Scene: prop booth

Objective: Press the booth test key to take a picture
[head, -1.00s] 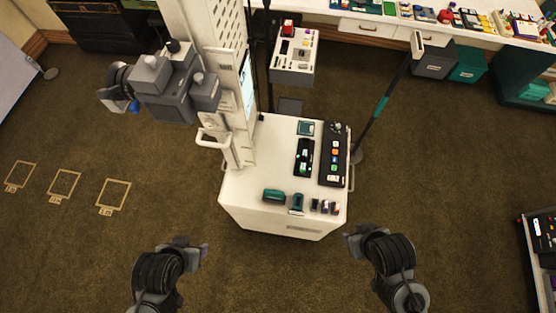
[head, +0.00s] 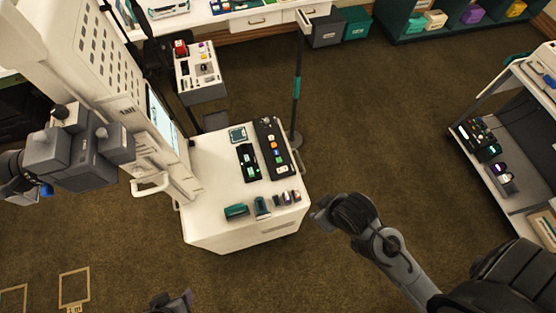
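The white booth cabinet (head: 202,155) stands left of centre with a camera (head: 75,150) mounted on its column. On its top lie a black strip with several coloured keys (head: 273,148) and a smaller black panel with green lights (head: 248,163). Which key is the test key is too small to tell. My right gripper (head: 320,214) is just right of the cabinet's front right corner, apart from the keys; its fingers are too small to read. My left gripper (head: 173,302) shows only in part at the bottom edge, in front of the cabinet.
Small teal and dark items (head: 262,206) line the cabinet's front edge. A pole stand (head: 296,95) rises behind its right side. A shelf cart (head: 510,150) stands at the right. Brown carpet (head: 390,120) between them is clear.

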